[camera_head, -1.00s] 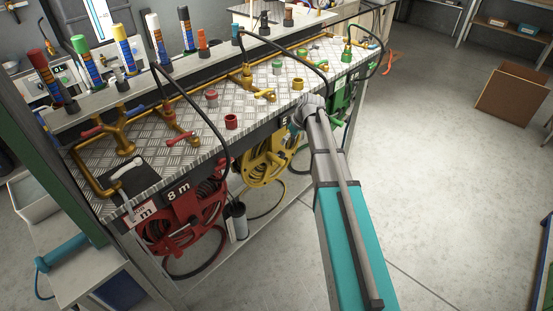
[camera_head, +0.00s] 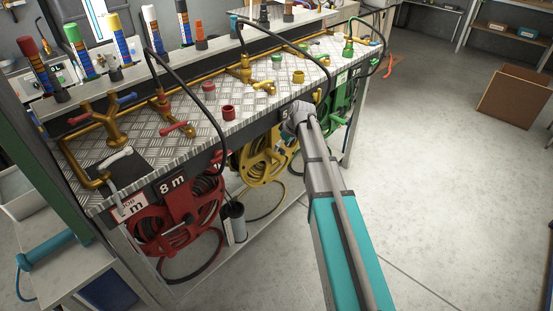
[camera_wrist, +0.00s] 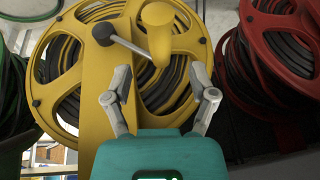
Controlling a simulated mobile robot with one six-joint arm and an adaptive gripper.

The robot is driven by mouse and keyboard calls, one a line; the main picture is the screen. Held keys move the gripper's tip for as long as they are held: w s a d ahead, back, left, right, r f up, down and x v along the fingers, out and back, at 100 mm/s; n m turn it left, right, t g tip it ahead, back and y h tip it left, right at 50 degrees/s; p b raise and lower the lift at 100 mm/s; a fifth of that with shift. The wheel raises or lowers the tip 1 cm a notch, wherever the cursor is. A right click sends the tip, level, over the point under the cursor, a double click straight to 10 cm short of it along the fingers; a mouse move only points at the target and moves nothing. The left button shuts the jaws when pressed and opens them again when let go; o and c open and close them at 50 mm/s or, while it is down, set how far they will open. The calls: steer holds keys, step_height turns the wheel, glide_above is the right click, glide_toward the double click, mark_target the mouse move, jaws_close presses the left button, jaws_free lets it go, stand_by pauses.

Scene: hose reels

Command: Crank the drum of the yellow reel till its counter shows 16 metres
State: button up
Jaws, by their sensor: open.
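The yellow reel (camera_head: 262,164) hangs under the metal-topped bench, between the red and green reels, partly hidden by my arm in the head view. In the wrist view, the yellow reel (camera_wrist: 60,68) fills the left and middle, with dark hose on its drum. A grey crank arm (camera_wrist: 130,46) runs from its hub to a yellow handle knob (camera_wrist: 159,34). My gripper (camera_wrist: 159,73) is open and empty, its fingers spread to either side below the knob. I cannot tell if they touch anything. The yellow reel's counter is not readable in either view.
The red reel (camera_head: 150,227) is at the left, under a plate reading 8 m; it shows at the right in the wrist view (camera_wrist: 277,50). The green reel (camera_head: 340,103) is at the right. Valves and hoses line the bench top (camera_head: 197,134).

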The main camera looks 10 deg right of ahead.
mark_target(277, 154)
steer(key=shift+b+x, duration=2.25)
steer(key=shift+x, duration=0.6)
steer(key=shift+r, duration=0.1)
jaws_close()
